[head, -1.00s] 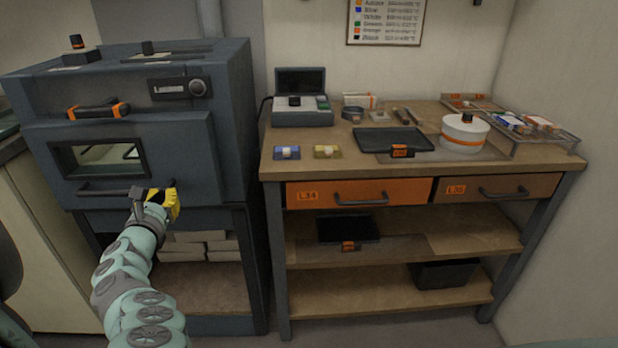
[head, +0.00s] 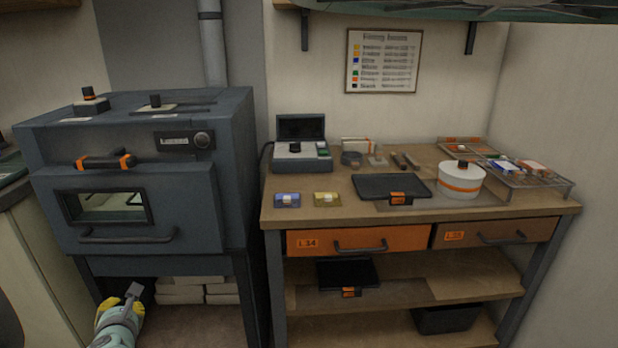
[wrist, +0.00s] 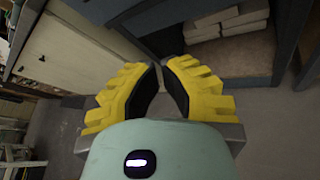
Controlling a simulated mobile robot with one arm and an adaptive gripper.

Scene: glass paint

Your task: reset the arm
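My gripper (wrist: 160,68) has two yellow ridged fingers with dark inner pads. In the wrist view a narrow gap runs between the fingers, with floor and cabinet showing beyond and nothing held. In the head view my gripper (head: 120,296) is at the lower left, in front of the open space under the grey kiln (head: 190,190). It is below the kiln door's lower handle (head: 127,237) and apart from it. The kiln door looks shut.
White bricks (head: 195,290) are stacked under the kiln. To the right stands a wooden workbench (head: 345,220) with an orange drawer (head: 340,240), a black tray (head: 385,186) and a white round pot (head: 461,180). Pale cabinets (wrist: 72,48) show at left in the wrist view.

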